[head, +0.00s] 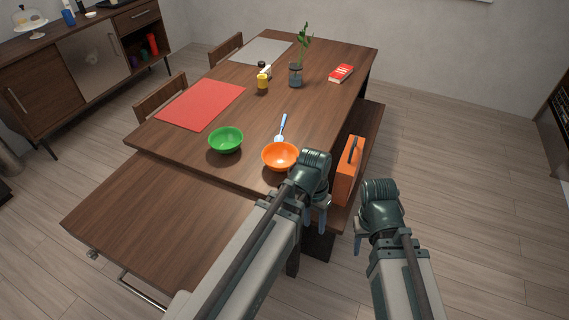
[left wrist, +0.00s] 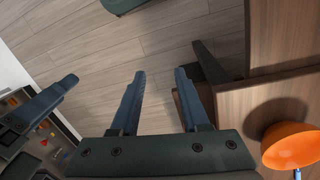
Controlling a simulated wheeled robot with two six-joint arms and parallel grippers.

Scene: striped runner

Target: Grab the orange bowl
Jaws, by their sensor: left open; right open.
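The orange bowl (head: 280,156) sits upright on the dining table near its front right corner. It also shows at the lower right edge of the left wrist view (left wrist: 290,143), partly cut off. My left gripper (head: 315,217) is open and empty, just right of the bowl and nearer the camera, past the table's edge and apart from the bowl. In the left wrist view its two fingers (left wrist: 161,85) are spread with only floor between them. My right gripper (head: 380,238) is open and empty over the floor, further right.
A green bowl (head: 226,140) stands left of the orange one. A blue-handled utensil (head: 281,128) lies behind it. An orange box with a dark handle (head: 348,172) stands on the bench (head: 369,135) at right. A red placemat (head: 201,105) and a vase (head: 296,75) are further back.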

